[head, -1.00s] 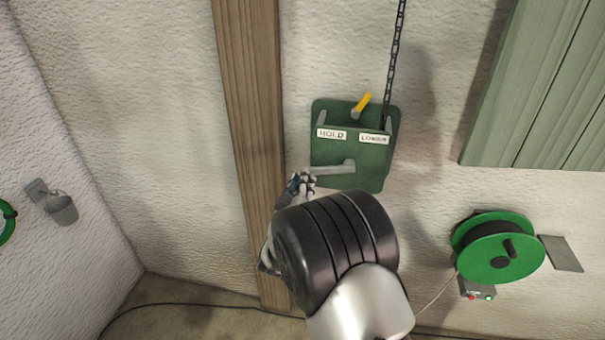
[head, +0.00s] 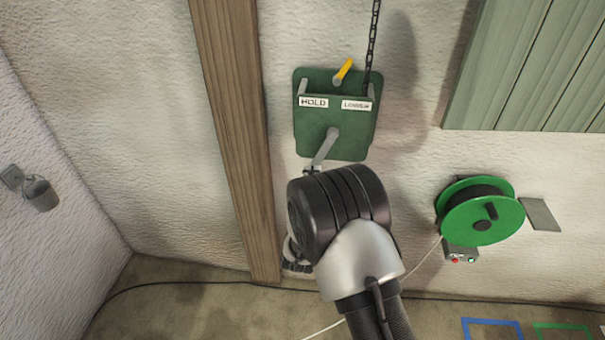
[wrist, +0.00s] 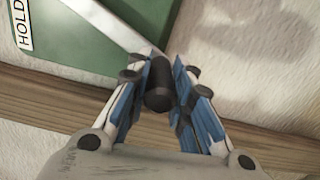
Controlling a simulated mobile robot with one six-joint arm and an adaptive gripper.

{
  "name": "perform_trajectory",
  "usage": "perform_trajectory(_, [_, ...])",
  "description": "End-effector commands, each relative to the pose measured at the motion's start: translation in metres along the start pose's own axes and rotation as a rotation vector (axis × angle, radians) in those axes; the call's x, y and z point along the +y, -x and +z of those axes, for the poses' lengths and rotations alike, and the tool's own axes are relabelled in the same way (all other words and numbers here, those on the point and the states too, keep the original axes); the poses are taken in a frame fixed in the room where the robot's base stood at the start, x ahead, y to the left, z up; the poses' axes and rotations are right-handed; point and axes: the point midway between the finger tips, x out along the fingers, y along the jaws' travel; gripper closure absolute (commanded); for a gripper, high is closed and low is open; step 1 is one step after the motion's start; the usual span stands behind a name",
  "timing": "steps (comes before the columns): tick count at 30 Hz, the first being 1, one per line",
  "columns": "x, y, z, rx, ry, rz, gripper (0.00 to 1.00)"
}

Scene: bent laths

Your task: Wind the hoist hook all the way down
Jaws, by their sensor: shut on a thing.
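The green hoist winch box (head: 361,128) is fixed to the wall in the head view, with HOLD and LOWER labels. Its yellow lever (head: 345,69) tilts up and right, toward the LOWER side. The grey crank arm (head: 325,148) points down and slightly left from its hub. In the wrist view my gripper (wrist: 160,88) is shut on the black crank handle (wrist: 158,77), with blue-padded fingers on both sides. In the head view my own wrist mostly hides the gripper and handle. A dark chain (head: 372,40) runs up from the box. The hook is not in view.
A wooden post (head: 235,130) stands close left of the winch. A green cable reel (head: 481,215) hangs to the right, above a small switch box (head: 460,255). Green boards (head: 530,70) are at upper right. A cable (head: 190,283) lies along the floor.

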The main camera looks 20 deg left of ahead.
Motion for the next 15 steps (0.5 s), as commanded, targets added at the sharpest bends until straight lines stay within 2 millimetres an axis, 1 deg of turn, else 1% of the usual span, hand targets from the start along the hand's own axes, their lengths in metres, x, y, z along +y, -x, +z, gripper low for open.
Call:
perform_trajectory(1, [-0.004, 0.000, 0.006, -0.002, 0.038, -0.005, 1.00])
perform_trajectory(6, [-0.009, 0.000, 0.019, -0.002, 0.157, -0.003, 1.00])
perform_trajectory(15, [-0.012, 0.000, 0.034, -0.001, 0.284, -0.004, 1.00])
